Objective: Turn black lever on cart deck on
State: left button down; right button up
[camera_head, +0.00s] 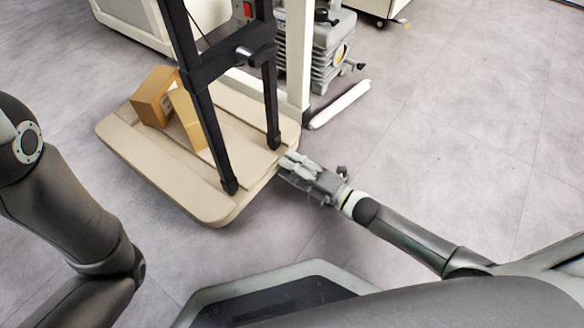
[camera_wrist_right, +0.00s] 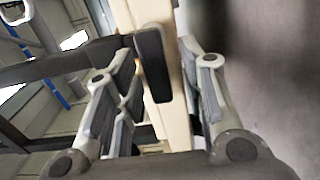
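The beige cart deck (camera_head: 160,163) carries a black upright frame (camera_head: 205,120). My right gripper (camera_head: 288,164) is at the deck's right edge in the head view. In the right wrist view, a dark, rounded bar that looks like the black lever (camera_wrist_right: 153,62) stands against the beige deck edge (camera_wrist_right: 178,125). It lies between the spread fingers of my right gripper (camera_wrist_right: 160,75), with a gap on either side. The lever cannot be made out in the head view. My left arm shows at the left, but its gripper is out of the picture.
Cardboard boxes (camera_head: 155,97) lie on the deck behind the frame. A grey pump-like machine (camera_head: 318,55) and a white stand with a foot (camera_head: 340,104) are just beyond the cart. The grey floor (camera_head: 450,130) to the right is clear.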

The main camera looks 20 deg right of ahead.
jog(key=shift+c, duration=0.4)
grip_shut()
